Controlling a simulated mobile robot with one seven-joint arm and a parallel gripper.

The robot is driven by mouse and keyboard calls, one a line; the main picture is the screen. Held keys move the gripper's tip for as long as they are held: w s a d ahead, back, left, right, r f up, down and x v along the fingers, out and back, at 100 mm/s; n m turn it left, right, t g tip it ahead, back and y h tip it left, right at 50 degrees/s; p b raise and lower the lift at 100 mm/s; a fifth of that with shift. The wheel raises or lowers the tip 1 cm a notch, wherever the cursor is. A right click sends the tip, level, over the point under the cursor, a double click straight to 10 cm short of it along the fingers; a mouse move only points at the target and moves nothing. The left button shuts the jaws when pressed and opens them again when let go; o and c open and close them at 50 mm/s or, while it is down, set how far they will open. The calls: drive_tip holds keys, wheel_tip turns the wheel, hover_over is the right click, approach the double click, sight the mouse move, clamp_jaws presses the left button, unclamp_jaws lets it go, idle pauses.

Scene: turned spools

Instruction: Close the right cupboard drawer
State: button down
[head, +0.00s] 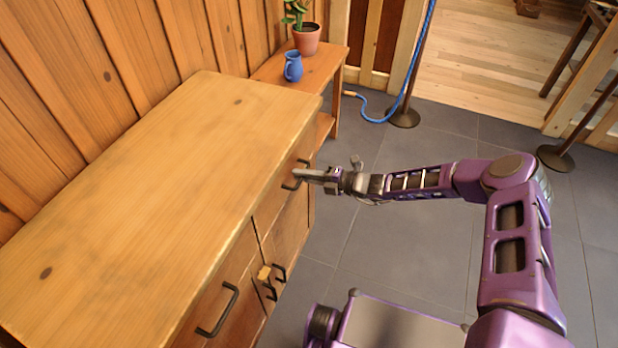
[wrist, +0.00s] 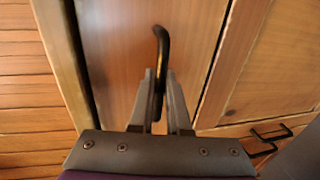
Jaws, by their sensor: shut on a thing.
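The cupboard (head: 150,180) is wooden with a broad flat top, and its drawer fronts face right. The right drawer (head: 286,172) is at the far end and looks about flush with the front; a small gap cannot be ruled out. Its black bar handle (head: 296,176) is between the fingers of my gripper (head: 304,174). In the wrist view the handle (wrist: 161,45) rises from between the fingertips of my gripper (wrist: 160,85), which is shut on it, in front of the drawer front (wrist: 120,50).
The other drawer's handle (head: 218,310) is nearer, and small door handles (head: 272,282) with a wooden latch sit between. A side table (head: 322,68) with a blue jug (head: 293,66) and a potted plant (head: 306,40) stands beyond. Grey floor to the right is open; rope posts (head: 404,117) stand farther off.

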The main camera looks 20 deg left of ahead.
drive_tip(key=shift+a+r, duration=0.15)
drive_tip(key=shift+a, duration=0.1)
drive_tip(key=c, duration=0.9)
unclamp_jaws()
drive_tip(key=shift+a, duration=0.1)
drive_tip(key=p+v, duration=0.1)
drive_tip(key=v, duration=1.6)
drive_tip(key=shift+d, duration=0.35)
